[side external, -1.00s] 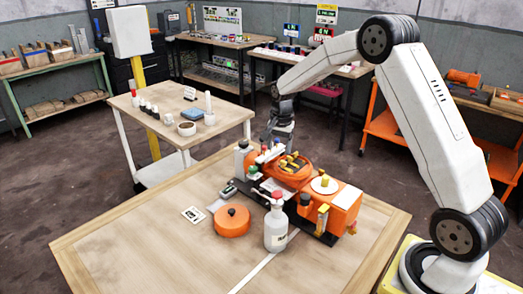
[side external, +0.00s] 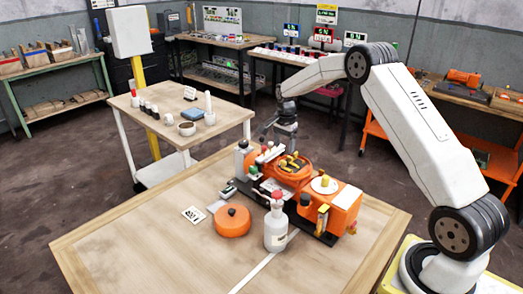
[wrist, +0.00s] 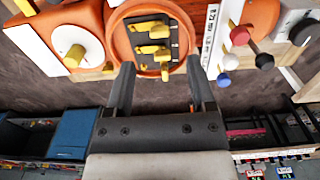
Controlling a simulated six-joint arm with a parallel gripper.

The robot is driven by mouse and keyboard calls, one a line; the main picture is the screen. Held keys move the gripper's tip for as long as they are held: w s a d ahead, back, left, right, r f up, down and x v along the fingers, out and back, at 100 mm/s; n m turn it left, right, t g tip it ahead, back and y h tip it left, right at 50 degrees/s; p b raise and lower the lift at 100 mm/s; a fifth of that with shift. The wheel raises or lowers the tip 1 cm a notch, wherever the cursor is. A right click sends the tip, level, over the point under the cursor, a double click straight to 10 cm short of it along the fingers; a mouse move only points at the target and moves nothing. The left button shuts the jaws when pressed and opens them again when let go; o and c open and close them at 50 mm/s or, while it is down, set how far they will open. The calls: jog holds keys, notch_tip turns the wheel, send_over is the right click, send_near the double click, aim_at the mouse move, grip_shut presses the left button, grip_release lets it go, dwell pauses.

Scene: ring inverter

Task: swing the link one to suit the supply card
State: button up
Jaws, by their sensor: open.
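The orange round housing (side external: 309,178) stands on the black base plate, its open top holding yellow links (side external: 291,163) on a dark block. In the wrist view the yellow links (wrist: 152,49) sit on the dark block inside the orange ring (wrist: 117,44). I cannot tell which is link one. My gripper (wrist: 161,88) is open and empty, its fingers at the near edge of the ring, apart from the links. In the side view my gripper (side external: 281,139) is just behind the housing. A white card (side external: 193,215) lies on the table; its print is too small to read surely.
An orange round lid (side external: 232,222) and a red-capped white bottle (side external: 275,229) stand in front of the unit. A grey bottle (side external: 242,158) and colored knobs (wrist: 240,36) crowd beside the ring. The table's left front (side external: 130,250) is clear.

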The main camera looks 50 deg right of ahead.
aim_at(283, 161)
jog(key=shift+f, duration=3.05)
grip_shut()
